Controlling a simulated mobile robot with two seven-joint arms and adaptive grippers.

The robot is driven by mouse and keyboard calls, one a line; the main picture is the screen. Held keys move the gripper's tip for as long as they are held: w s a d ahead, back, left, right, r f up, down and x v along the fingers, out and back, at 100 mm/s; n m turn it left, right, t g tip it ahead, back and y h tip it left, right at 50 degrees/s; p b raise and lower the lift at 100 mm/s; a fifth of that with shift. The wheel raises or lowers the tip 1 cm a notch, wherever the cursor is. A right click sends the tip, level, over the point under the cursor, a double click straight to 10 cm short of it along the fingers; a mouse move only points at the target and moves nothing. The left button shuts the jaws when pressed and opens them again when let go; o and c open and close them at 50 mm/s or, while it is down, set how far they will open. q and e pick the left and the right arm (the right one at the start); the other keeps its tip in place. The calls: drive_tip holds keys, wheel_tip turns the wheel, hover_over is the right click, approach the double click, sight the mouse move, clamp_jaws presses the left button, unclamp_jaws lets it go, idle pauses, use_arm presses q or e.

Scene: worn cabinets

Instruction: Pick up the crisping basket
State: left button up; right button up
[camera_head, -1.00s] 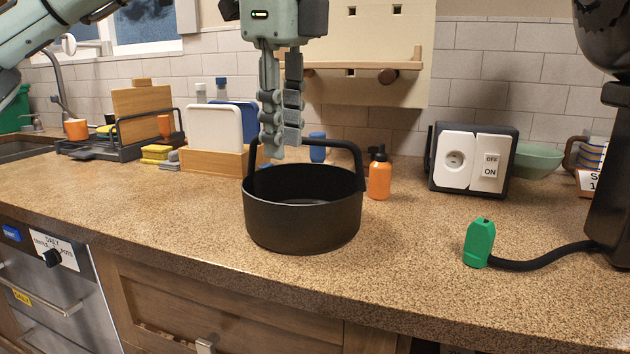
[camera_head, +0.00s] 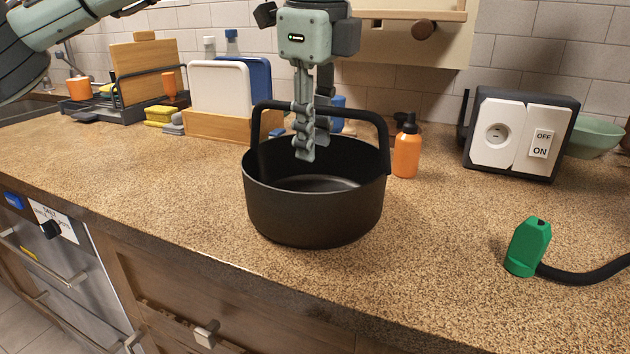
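The crisping basket (camera_head: 314,212) is a round, black, open-topped pot with a tall arched handle (camera_head: 354,112), standing upright on the counter. My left gripper (camera_head: 313,150) points down at the middle of the handle's top bar. One finger passes in front of the bar and the other shows partly behind it, with the tips lower, over the basket's opening. The fingers look close together, and I cannot tell whether they press on the bar. The basket still rests on the counter. My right gripper is not in view.
An orange bottle (camera_head: 406,150) stands close behind the basket's right side. A socket box (camera_head: 519,134), a pale green bowl (camera_head: 593,138) and a green plug (camera_head: 527,246) on a black cable are to the right. Cutting boards (camera_head: 220,88) stand back left. The counter left of the basket is clear.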

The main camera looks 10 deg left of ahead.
use_arm(q)
drive_tip(key=shift+w+f, duration=0.1)
drive_tip(key=shift+f, duration=0.25)
drive_tip(key=shift+c, duration=0.3)
clamp_jaws()
drive_tip(key=shift+r, duration=0.1)
